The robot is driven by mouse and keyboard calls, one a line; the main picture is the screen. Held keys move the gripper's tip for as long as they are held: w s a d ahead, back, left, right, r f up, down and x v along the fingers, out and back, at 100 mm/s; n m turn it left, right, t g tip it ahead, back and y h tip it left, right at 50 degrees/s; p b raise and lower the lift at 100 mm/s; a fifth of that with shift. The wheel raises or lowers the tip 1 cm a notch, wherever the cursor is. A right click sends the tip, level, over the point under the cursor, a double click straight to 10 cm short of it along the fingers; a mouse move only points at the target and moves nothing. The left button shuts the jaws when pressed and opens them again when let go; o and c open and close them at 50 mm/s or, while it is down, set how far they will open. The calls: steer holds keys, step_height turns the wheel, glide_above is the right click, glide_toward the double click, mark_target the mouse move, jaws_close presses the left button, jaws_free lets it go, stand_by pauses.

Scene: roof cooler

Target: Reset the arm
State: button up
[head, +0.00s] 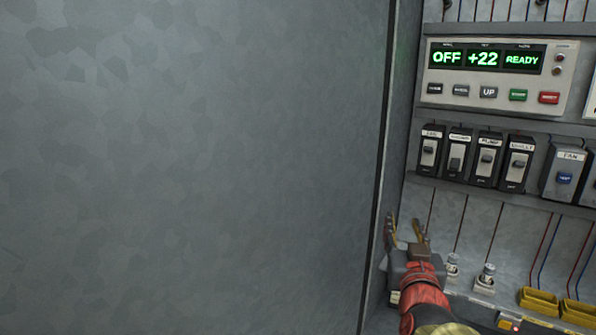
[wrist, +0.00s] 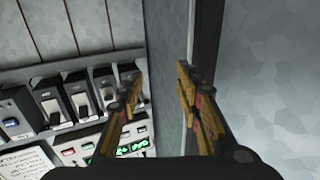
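My gripper (head: 405,232) is at the lower right in the head view, inside the open cabinet near its left edge. Its two fingers point up and stand apart with nothing between them. In the wrist view the fingers of my gripper (wrist: 160,95) are spread, and the cabinet's edge (wrist: 165,60) shows in the gap behind them. My red and black arm reaches in from the bottom. I cannot tell whether a finger touches the cabinet edge.
A controller (head: 497,75) reads OFF, +22 and READY. Several breaker switches (head: 472,157) and a FAN switch (head: 566,175) sit below it. Yellow bins (head: 540,302) and small fuse-like parts (head: 486,276) are at the lower right. A large grey panel (head: 190,160) fills the left.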

steer(key=s+a+f+g+y, duration=0.1)
steer(key=s+f+g, duration=0.3)
steer(key=s, duration=0.5)
steer(key=s+a+f+n+g+y, duration=0.1)
steer(key=s+f+g, duration=0.3)
steer(key=s+f, duration=0.4)
steer(key=s+a+f+n+g+y, duration=0.1)
steer(key=s+f+g, duration=0.3)
steer(key=s, duration=0.8)
step_height(320, 180, down, 2)
steer(key=shift+a+f+y, duration=0.2)
steer(key=shift+a+y, duration=0.1)
steer(key=shift+a, duration=0.6)
steer(key=shift+c, duration=0.2)
